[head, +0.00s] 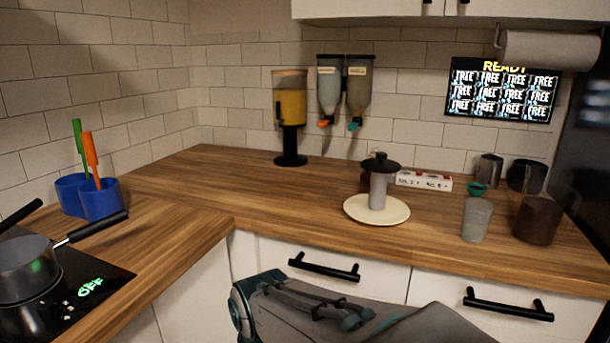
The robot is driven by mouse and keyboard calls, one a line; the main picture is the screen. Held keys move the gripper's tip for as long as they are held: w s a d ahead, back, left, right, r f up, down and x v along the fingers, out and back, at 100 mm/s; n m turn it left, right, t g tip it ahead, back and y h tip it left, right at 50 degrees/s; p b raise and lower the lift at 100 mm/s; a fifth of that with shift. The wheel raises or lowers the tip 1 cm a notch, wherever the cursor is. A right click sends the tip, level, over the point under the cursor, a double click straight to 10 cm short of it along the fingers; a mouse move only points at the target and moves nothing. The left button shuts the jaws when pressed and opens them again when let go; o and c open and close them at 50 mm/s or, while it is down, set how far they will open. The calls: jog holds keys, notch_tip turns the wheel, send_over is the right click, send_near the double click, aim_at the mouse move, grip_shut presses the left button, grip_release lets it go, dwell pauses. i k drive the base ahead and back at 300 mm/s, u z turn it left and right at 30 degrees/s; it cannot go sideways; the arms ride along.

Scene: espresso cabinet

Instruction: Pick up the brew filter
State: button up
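No object is clearly recognisable as the brew filter. Either could be the filter; I cannot tell which. Part of my grey arm crosses the bottom of the head view, in front of the drawers and below the counter top. My gripper's fingers are not visible.
A dark brown container (537,219) stands right of the tumbler. A white labelled box (424,181) lies behind the plate. A yellow-filled dispenser (290,118) stands at the back. A pot (28,262) sits on the hob at left. The counter's middle left is clear.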

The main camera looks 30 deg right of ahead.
aim_at(380, 166)
jog(key=z, duration=0.55)
jog(key=i, duration=0.55)
jog(key=z, duration=0.65)
